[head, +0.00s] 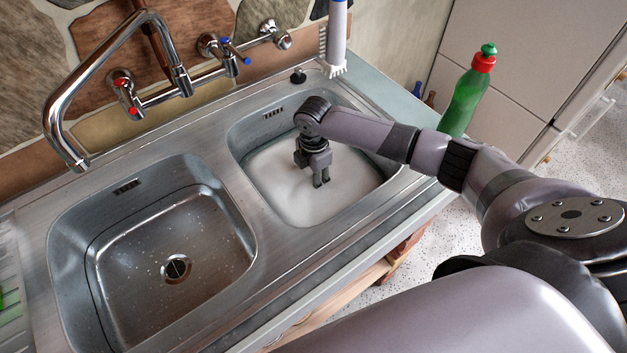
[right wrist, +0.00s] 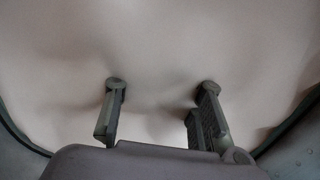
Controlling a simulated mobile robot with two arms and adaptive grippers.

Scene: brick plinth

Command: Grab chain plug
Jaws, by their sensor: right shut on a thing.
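No chain plug shows in either view; the cloudy, whitish water (head: 270,185) in the right basin hides what lies under it. My right gripper (head: 321,183) reaches down into this basin, with its fingertips at or in the water. In the right wrist view, its two fingers (right wrist: 160,87) stand apart against the pale water. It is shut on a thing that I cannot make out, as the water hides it. My left gripper is not in view.
The left basin (head: 130,235) is empty, with an open drain (head: 177,267). A chrome tap (head: 85,62) arches over the sink's back left. A black knob (head: 298,76) and a white-and-blue brush (head: 335,45) are behind the right basin. A green bottle (head: 466,97) stands at right.

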